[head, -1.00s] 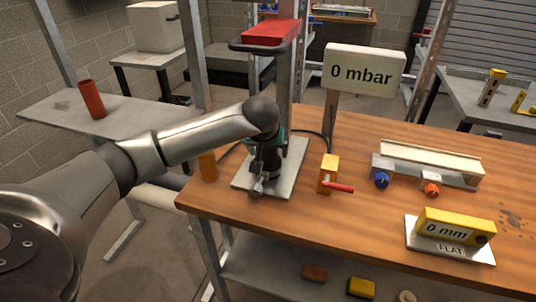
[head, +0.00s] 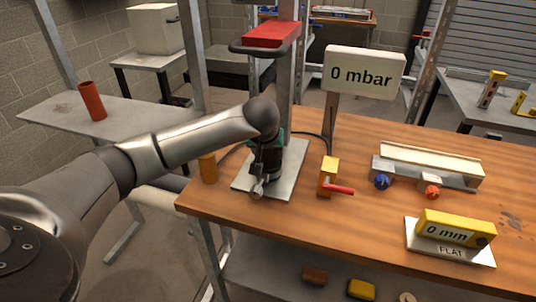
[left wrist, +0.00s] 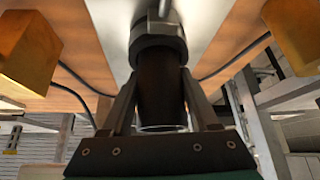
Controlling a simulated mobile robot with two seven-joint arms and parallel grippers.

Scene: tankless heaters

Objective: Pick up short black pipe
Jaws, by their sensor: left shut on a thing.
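The short black pipe (left wrist: 158,88) shows in the left wrist view as a dark upright cylinder between my fingers, with a grey nut-like collar (left wrist: 157,38) at its far end. My left gripper (head: 259,178) is over the pale metal plate (head: 285,178) near the table's left end, shut on the pipe. In the left wrist view, the fingers (left wrist: 158,80) lie along both sides of the pipe. In the head view the pipe is mostly hidden by the gripper, and I cannot tell whether it is clear of the plate. My right gripper is not in view.
A yellow valve block with a red lever (head: 330,180) stands right of the plate. An orange cylinder (head: 208,167) stands left of it. A metal post with a red-topped bracket (head: 270,36) rises behind.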

